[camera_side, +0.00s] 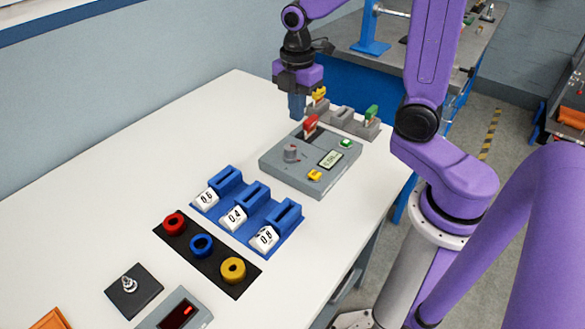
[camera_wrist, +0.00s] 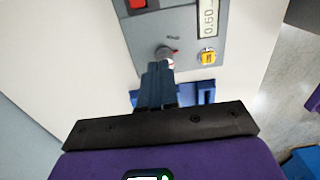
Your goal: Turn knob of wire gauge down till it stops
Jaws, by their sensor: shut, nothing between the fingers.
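The wire gauge (camera_side: 275,158) is a grey box on the white table. Its grey round knob (camera_side: 291,153) stands on the top face and also shows in the wrist view (camera_wrist: 164,51). The gauge's display (camera_side: 330,159) reads 0.60 in the wrist view (camera_wrist: 208,20). A red piece (camera_side: 310,126) stands in the gauge's dark slot. My gripper (camera_side: 297,114) points down with its blue fingers shut and empty, above the gauge's far left edge. In the wrist view my fingertips (camera_wrist: 160,66) overlap the knob's near side; the side view shows them apart.
A yellow button (camera_side: 314,175) and a green one (camera_side: 346,142) sit on the gauge. Behind it, a grey rack (camera_side: 342,117) holds a yellow and a green piece. In front are blue holders (camera_side: 258,208) with number tags and a black tray (camera_side: 185,246) of spools.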

